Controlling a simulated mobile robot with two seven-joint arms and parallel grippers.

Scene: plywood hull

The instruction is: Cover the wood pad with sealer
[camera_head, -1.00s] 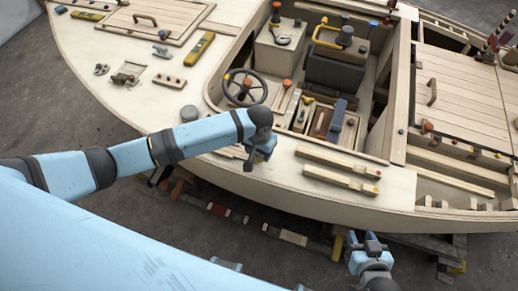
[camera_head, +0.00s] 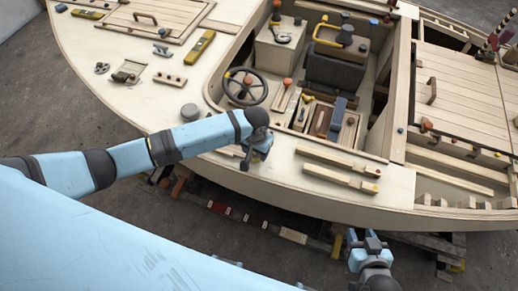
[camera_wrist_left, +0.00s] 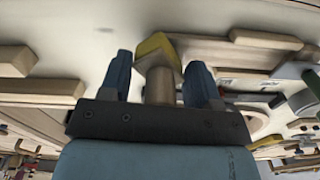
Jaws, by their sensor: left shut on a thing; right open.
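My left gripper (camera_head: 256,152) is over the near deck edge of the wooden boat (camera_head: 130,88), below the steering wheel. The tool is hidden behind the gripper in the head view. I cannot tell which wooden piece is the pad; a small wooden strip (camera_head: 231,152) lies on the deck beside the left gripper. My right gripper (camera_head: 367,240) is open and empty, below the hull on the near side.
A steering wheel (camera_head: 245,87) and a dark seat (camera_head: 334,73) stand in the open cockpit. Two wooden bars (camera_head: 341,179) lie on the near deck, right of the left gripper. A grey round knob (camera_head: 190,112) is to its left. The foredeck between fittings is clear.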

